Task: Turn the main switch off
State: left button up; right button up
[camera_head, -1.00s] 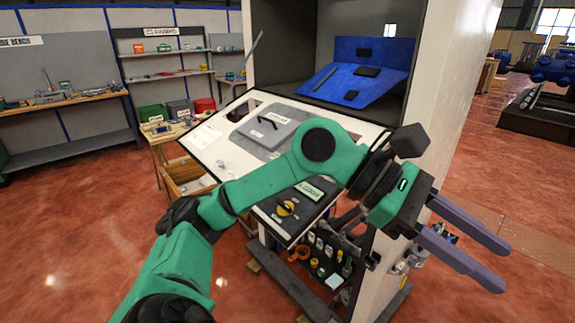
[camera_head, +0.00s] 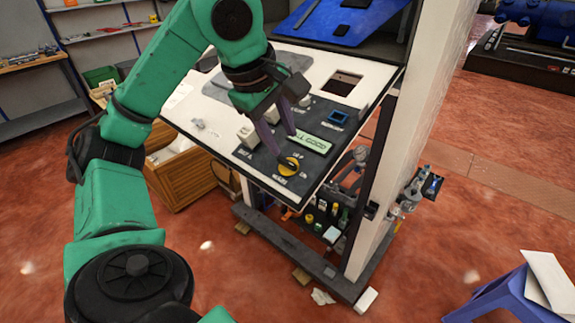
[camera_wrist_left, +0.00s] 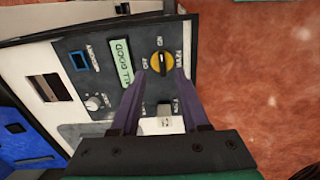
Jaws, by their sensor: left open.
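The main switch is a round yellow knob (camera_head: 288,166) with a black handle, on the dark control panel (camera_head: 310,166) near its front edge. My left gripper (camera_head: 284,144) is open and empty, its two purple fingers pointing down at the panel just behind the switch. In the left wrist view the switch (camera_wrist_left: 161,63) lies just beyond and between the fingertips (camera_wrist_left: 160,72), its black handle upright in the picture. I cannot tell whether a fingertip touches it. My right gripper is out of view.
A green display (camera_head: 309,144) reading "ALL GOOD" sits beside the switch, with a blue-framed socket (camera_head: 339,117) behind. A pale block-like switch (camera_head: 247,136) is left of the fingers. A cabinet post (camera_head: 405,165) stands right; a blue stool (camera_head: 500,295) is at front right.

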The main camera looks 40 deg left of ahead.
aim_at(286, 161)
pick_arm(q)
jog(key=a+f, duration=0.1)
jog(key=f, duration=0.1)
jog(key=w+a+f, duration=0.1)
jog(key=f, duration=0.2)
jog(key=w+a+f+b, duration=0.1)
jog(key=f, duration=0.1)
jog(key=shift+w+f, duration=0.25)
jog(key=shift+f, duration=0.1)
jog(key=shift+w+d+f, duration=0.15)
jog(key=shift+d, duration=0.6)
jog(key=shift+a, duration=0.25)
grip_shut()
